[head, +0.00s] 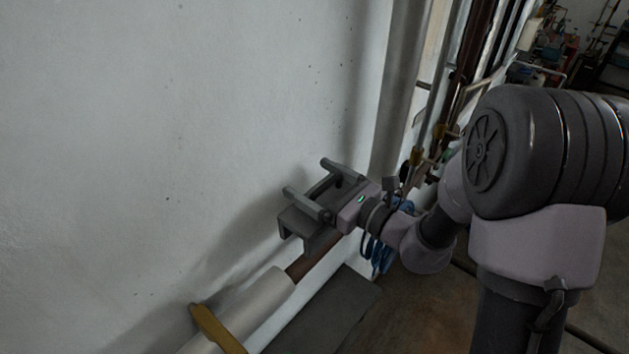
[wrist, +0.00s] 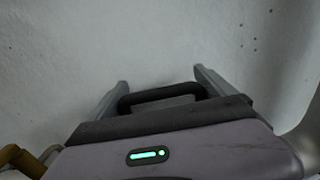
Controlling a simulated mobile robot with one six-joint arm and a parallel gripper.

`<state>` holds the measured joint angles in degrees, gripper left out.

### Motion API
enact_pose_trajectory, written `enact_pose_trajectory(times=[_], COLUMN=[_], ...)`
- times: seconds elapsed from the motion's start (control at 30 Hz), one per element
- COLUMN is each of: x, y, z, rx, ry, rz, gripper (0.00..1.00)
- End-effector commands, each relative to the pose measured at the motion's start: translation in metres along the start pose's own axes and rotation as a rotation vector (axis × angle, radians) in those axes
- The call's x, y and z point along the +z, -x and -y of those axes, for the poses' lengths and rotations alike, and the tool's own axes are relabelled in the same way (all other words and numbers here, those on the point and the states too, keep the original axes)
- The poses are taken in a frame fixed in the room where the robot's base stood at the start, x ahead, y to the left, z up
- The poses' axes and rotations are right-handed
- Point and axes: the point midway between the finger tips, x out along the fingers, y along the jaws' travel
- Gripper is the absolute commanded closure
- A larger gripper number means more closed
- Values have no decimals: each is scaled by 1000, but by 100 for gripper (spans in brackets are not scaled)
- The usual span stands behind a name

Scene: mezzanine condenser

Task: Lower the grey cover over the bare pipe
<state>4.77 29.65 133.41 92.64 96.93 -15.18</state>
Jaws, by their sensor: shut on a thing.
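The grey cover (head: 296,226) hangs from my gripper (head: 307,177), close to the white wall. My gripper is shut on the cover's handle, with a finger at each side. In the wrist view the dark handle (wrist: 165,92) shows as a loop between the fingers of my gripper (wrist: 160,76). The bare pipe (head: 308,262) is a short dark brown stretch just below the cover. The cover and my arm hide its far part. I cannot tell if the cover touches the pipe.
A white-jacketed pipe section (head: 262,301) with a yellow band (head: 216,328) adjoins the bare stretch at the lower left. A dark flat slab (head: 328,312) lies beside the pipe. Vertical pipes (head: 400,90) and blue items (head: 379,254) stand beyond my arm.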

Motion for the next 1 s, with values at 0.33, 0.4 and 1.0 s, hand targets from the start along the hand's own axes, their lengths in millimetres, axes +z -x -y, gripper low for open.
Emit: enact_pose_trajectory(times=[0.33, 0.4, 1.0], x=[-42, -50, -58], y=[0, 0, 0], z=[0, 0, 0], rx=[-1, -1, -1], ry=[-1, -1, -1], rz=[1, 1, 1], gripper=[79, 79, 79])
